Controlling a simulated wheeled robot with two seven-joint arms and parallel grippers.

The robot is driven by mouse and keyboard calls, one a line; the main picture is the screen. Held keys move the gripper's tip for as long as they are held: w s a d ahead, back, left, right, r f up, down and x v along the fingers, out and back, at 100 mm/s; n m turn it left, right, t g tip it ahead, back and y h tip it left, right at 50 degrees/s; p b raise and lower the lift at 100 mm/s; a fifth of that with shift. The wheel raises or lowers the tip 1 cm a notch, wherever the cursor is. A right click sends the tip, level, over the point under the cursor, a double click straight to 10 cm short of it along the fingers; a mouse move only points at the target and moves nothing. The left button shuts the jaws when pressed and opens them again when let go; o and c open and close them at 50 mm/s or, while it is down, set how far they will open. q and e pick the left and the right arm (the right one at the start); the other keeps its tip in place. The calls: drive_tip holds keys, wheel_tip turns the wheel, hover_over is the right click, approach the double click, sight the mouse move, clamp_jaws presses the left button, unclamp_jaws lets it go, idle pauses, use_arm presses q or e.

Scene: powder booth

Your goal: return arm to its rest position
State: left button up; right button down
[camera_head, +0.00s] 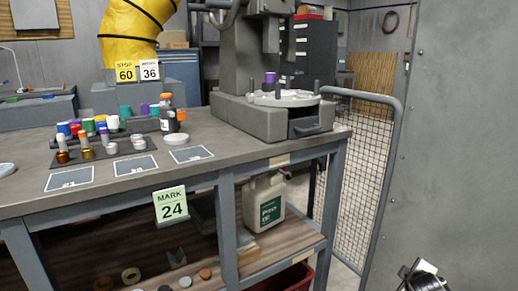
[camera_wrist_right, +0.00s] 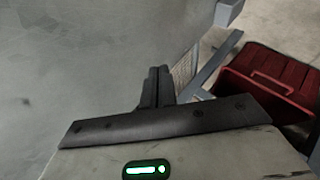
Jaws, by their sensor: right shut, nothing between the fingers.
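My right gripper (camera_wrist_right: 156,72) shows in the right wrist view with its two dark fingers together and nothing between them. It points at a gap beside a large plain grey panel (camera_wrist_right: 90,50) and touches nothing that I can see. In the head view a small part of my right arm (camera_head: 422,278) shows at the bottom right edge, in front of the grey panel (camera_head: 455,150) and well to the right of the workbench (camera_head: 240,140). The right fingertips cannot be made out there. My left arm and gripper are not in view.
A mesh guard (camera_head: 355,150) with a grey tube frame stands between the bench and the panel. A red bin (camera_wrist_right: 270,80) sits on the floor at right in the wrist view. The bench carries coloured caps, bottles and a round-plate machine (camera_head: 250,120). A white jug (camera_head: 264,205) stands below.

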drive_tip(key=s+a+f+m+y, duration=0.3)
drive_tip(key=s+a, duration=0.3)
drive_tip(key=a, duration=0.3)
drive_tip(key=s+a+f+m+y, duration=0.2)
drive_tip(key=s+a+f+m, duration=0.15)
drive_tip(key=s+a, duration=0.35)
drive_tip(key=s+a+r+n+y, duration=0.1)
drive_tip(key=s+a+r+y, duration=0.2)
drive_tip(key=s+a, duration=0.7)
drive_tip(key=s+a+r+t+y+b, duration=0.35)
drive_tip(key=s+a+r+b, duration=0.35)
drive_tip(key=a+b, duration=0.4)
use_arm(q)
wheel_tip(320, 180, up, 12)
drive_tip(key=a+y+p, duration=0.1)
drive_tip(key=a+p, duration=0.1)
drive_tip(key=p, duration=2.3)
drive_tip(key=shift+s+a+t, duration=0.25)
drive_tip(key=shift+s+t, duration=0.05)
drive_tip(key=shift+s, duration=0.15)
use_arm(e)
drive_tip(key=s+d+r+g+h, duration=0.1)
drive_tip(key=d+r, duration=0.2)
drive_tip(key=r, duration=0.3)
drive_tip(key=d+r+g+h, duration=0.1)
drive_tip(key=d+r+h, duration=0.1)
drive_tip(key=r, duration=0.4)
drive_tip(key=shift+s+d+r, duration=0.2)
drive_tip(key=shift+s+d, duration=0.2)
